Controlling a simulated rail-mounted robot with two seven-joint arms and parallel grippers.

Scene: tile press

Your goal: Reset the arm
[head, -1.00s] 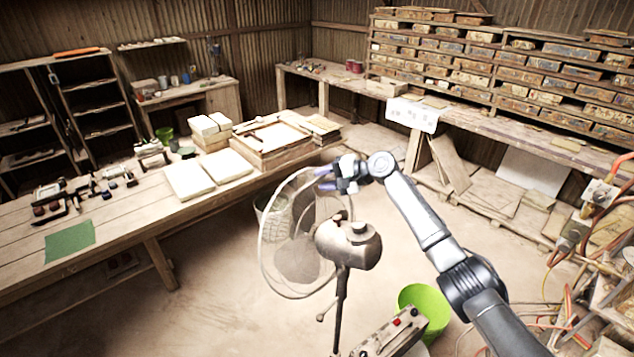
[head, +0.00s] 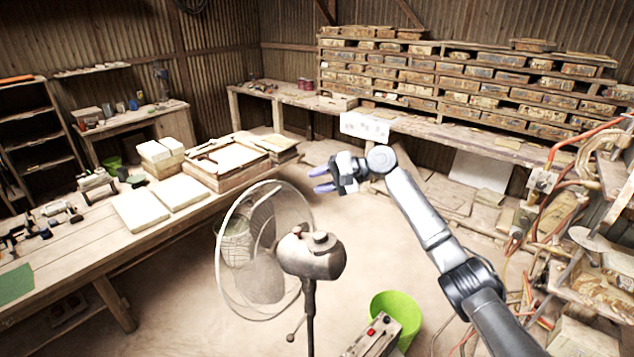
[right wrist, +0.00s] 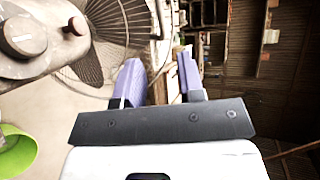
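My right arm reaches in from the lower right of the head view. Its gripper (head: 322,180) is in the air just above and to the right of the pedestal fan (head: 312,256). The two purple fingers stand apart with nothing between them. In the right wrist view the gripper (right wrist: 160,82) also shows open and empty, with the fan (right wrist: 35,35) close by at the upper left. I cannot tell whether any part of the arm touches the fan. My left gripper is in neither view.
A wooden workbench (head: 95,255) at the left holds pale tiles (head: 140,208) and a wooden frame (head: 228,160). A lime green bucket (head: 398,312) stands on the floor by the fan. A shelf of wooden drawers (head: 470,75) lines the back. Hoses and pipes crowd the right side.

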